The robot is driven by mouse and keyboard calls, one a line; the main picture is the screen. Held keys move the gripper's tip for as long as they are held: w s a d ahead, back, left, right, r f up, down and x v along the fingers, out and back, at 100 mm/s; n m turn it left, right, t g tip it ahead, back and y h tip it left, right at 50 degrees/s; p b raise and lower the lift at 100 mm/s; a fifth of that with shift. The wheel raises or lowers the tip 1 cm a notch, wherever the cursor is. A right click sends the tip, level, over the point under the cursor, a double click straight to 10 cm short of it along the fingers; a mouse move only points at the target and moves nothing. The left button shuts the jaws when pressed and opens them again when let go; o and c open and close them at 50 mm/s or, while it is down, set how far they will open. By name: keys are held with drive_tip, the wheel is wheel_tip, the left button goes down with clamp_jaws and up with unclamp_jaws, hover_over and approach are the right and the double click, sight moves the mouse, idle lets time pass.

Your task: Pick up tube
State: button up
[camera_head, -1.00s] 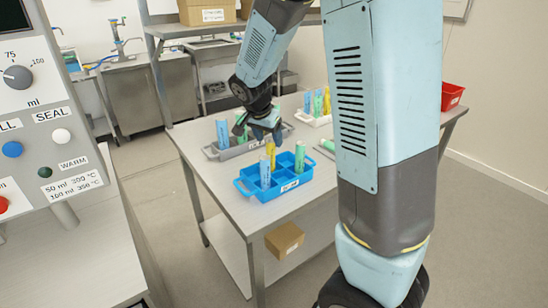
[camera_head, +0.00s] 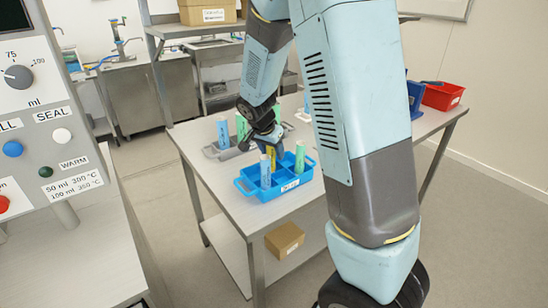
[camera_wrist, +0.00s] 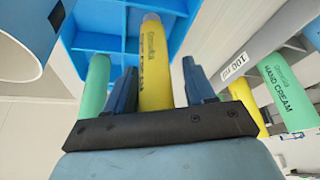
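A yellow tube (camera_head: 271,155) stands in the blue divided tray (camera_head: 246,186) on the steel table. My gripper (camera_head: 268,138) is over this tray, at the upper part of the yellow tube. In the wrist view the yellow tube (camera_wrist: 155,75) lies between my two fingers (camera_wrist: 160,90), with a visible gap on the right side. Contact on the left side is unclear. The fingers are apart. A blue tube (camera_head: 265,172) and a green tube (camera_head: 300,157) stand in the same tray. The yellow tube's top is partly hidden by my gripper in the head view.
A grey tray (camera_head: 228,153) behind holds a blue tube (camera_head: 222,132) and a green tube (camera_head: 241,126). A red bin (camera_head: 442,96) and a blue bin (camera_head: 415,98) are at the table's right end. A control panel (camera_head: 45,120) stands at the left.

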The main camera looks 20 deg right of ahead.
drive_tip(key=c, duration=0.9)
drive_tip(key=shift+o, duration=0.2)
drive_tip(key=shift+r, duration=0.1)
